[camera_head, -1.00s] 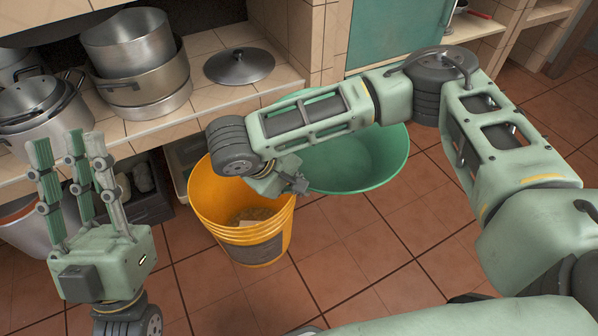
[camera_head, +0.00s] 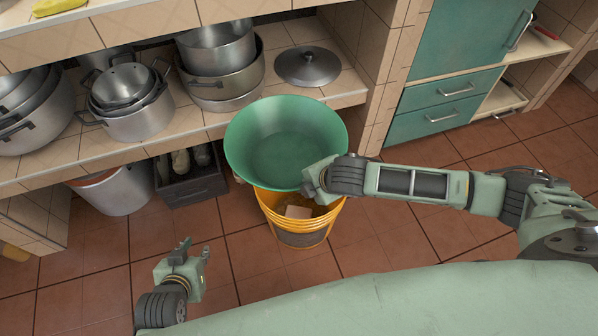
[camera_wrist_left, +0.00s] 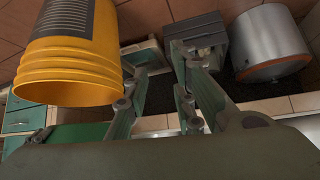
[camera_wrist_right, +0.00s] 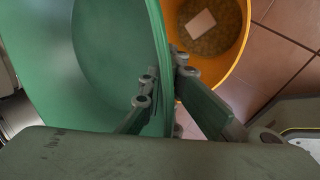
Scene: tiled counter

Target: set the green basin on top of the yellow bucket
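The green basin (camera_head: 280,150) is above the back part of the yellow bucket (camera_head: 300,228) in the head view, tilted. I cannot tell whether it touches the bucket's rim. My right gripper (camera_head: 312,184) is shut on the basin's near rim; in the right wrist view its fingers (camera_wrist_right: 160,92) sit either side of the basin wall (camera_wrist_right: 105,50). The bucket stands upright on the floor, its front opening uncovered, with a pale block (camera_head: 298,212) inside. My left gripper (camera_head: 194,250) is open and empty, left of the bucket; the bucket also shows in the left wrist view (camera_wrist_left: 70,70).
A tiled shelf (camera_head: 340,88) behind the basin holds several metal pots (camera_head: 222,65) and a lid (camera_head: 307,66). Below it are a dark crate (camera_head: 190,187) and a metal bin (camera_head: 115,190). Teal drawers (camera_head: 440,115) stand at right. The floor around the bucket's front is clear.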

